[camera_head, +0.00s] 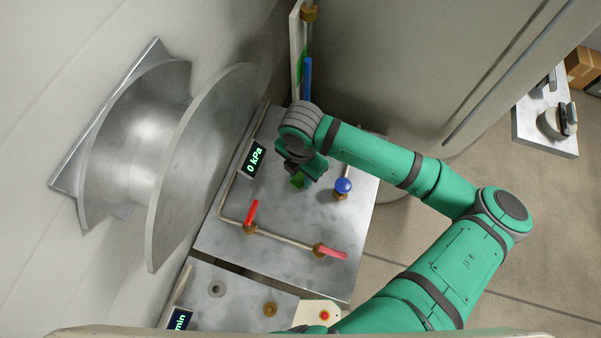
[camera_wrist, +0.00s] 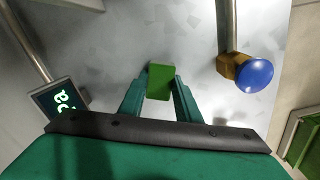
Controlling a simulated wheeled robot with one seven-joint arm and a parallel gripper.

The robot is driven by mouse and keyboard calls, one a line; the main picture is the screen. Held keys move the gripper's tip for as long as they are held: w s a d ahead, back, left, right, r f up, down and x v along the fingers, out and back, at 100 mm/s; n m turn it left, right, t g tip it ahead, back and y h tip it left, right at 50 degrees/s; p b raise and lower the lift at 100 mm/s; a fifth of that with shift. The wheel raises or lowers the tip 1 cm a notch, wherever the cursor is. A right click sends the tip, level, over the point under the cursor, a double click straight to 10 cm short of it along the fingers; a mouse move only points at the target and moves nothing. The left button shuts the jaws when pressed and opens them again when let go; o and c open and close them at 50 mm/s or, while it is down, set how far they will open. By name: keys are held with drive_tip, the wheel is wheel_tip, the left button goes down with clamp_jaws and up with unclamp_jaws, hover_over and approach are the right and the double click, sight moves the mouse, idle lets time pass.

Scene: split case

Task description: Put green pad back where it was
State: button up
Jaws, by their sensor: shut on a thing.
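The green pad (camera_wrist: 160,82) is a small block between the fingertips of my gripper (camera_wrist: 161,90) in the wrist view. My gripper is shut on it, above the grey metal plate (camera_wrist: 130,45). In the head view the green pad (camera_head: 297,181) shows just below my wrist, over the upper part of the plate. I cannot tell whether the pad touches the plate. Where the pad was before is not evident in these frames.
A blue knob (camera_head: 343,186) on a brass fitting stands right of my gripper. A pressure display (camera_head: 255,159) is at left. Red-handled valves (camera_head: 252,212) sit on a pipe below. A large metal spool (camera_head: 150,150) is on the left wall. Bare plate lies between them.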

sight(301, 178)
drive_tip(key=shift+s+f, duration=0.1)
drive_tip(key=o, duration=1.1)
wheel_tip(301, 178, up, 12)
idle(0.5)
